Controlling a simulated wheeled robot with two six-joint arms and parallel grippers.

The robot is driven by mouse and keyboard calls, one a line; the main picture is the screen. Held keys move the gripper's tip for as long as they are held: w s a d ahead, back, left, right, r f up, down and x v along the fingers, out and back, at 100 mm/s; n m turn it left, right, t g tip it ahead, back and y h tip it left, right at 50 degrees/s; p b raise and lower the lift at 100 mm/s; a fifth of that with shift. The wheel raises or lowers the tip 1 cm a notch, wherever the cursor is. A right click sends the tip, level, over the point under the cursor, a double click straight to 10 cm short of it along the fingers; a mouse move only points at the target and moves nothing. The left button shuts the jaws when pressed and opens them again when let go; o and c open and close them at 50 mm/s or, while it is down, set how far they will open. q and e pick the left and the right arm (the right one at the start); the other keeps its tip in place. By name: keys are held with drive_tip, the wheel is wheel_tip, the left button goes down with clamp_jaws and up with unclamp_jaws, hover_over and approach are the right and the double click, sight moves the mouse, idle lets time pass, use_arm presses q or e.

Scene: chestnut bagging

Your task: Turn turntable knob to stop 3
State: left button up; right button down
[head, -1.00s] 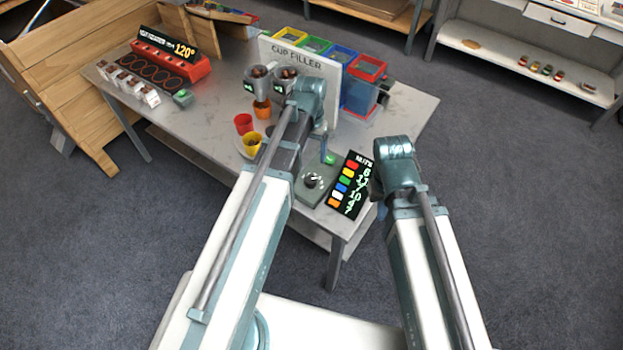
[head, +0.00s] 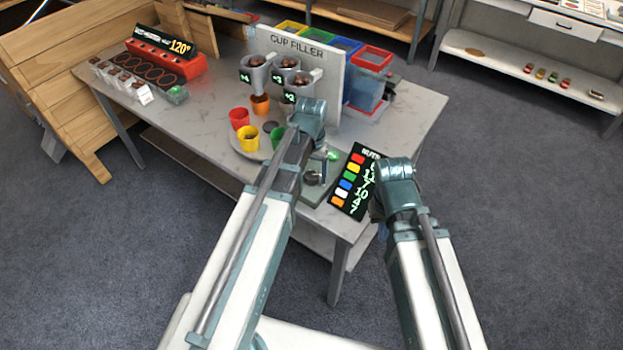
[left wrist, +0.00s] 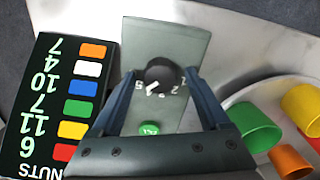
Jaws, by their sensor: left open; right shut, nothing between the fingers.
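The dark round knob (left wrist: 160,75) sits on a grey-green plate (left wrist: 165,38), with printed stop numbers around it. Its white pointer aims to the lower left in the left wrist view; the exact stop is hard to read. My left gripper (left wrist: 160,80) is open, one finger on each side of the knob; contact is unclear. In the head view the knob (head: 313,178) is partly hidden by my left arm. The turntable (head: 240,149) carries red (head: 239,118), yellow (head: 247,139), orange (head: 260,104) and green (head: 278,138) cups. My right gripper (head: 378,212) is shut and empty, right of the board.
A green button (left wrist: 149,128) lies beside the knob. A nuts board (head: 356,183) with coloured squares stands to its right in the head view. The cup filler (head: 300,48) with hoppers stands behind the turntable. A red roaster (head: 165,65) is at the table's far left.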

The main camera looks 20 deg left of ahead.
use_arm(q)
clamp_jaws()
idle(0.5)
drive_tip(key=shift+n, duration=0.4)
drive_tip(key=n, duration=0.4)
drive_tip(key=shift+n, duration=0.4)
drive_tip(key=n, duration=0.6)
